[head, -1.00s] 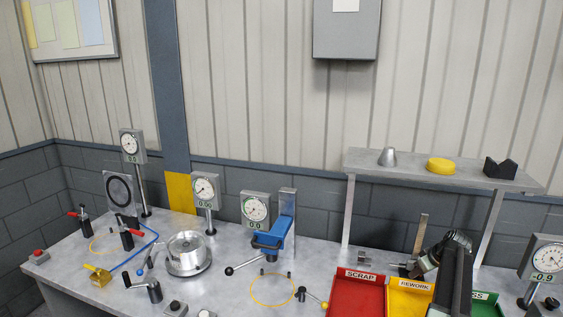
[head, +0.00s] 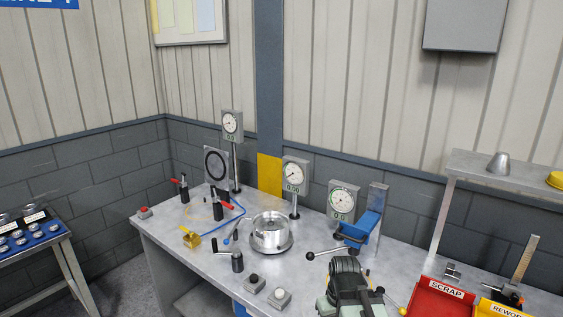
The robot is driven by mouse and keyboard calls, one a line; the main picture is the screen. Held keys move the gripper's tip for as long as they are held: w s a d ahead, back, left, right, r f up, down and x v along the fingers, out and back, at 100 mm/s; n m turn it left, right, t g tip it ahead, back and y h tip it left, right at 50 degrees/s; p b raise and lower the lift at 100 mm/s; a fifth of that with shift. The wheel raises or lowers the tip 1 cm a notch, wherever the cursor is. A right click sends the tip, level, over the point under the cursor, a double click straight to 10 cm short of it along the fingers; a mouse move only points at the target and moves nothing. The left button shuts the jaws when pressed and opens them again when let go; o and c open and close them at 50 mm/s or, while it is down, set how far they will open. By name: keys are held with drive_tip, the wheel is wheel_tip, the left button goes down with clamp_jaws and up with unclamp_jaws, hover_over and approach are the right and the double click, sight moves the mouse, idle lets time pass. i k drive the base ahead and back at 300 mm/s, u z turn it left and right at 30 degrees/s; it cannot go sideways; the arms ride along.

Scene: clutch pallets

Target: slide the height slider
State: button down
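No part is marked as the height slider. One candidate is the blue carriage (head: 357,231) on a grey upright column (head: 376,208) at the back of the bench. Another is the dark block (head: 508,297) low on a thin upright scale (head: 524,258) at the right, behind the bins. I cannot tell which one it is. My dark arm (head: 345,285) rises at the bottom centre, in front of the blue carriage. My gripper's fingers do not show, and nothing can be seen held.
The bench holds dial gauges (head: 342,201), a round metal fixture (head: 270,233), a crank handle (head: 237,261), push buttons (head: 279,297) and red toggle clamps. A red SCRAP bin (head: 444,298) stands at the right, under a grey shelf (head: 510,172). A side table (head: 62,240) stands at the far left.

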sight(515, 293)
drive_tip(key=z, duration=1.5)
drive_tip(key=k, duration=0.5)
drive_tip(key=u, duration=1.15)
drive_tip(key=i, duration=0.9)
drive_tip(key=z, duration=0.15)
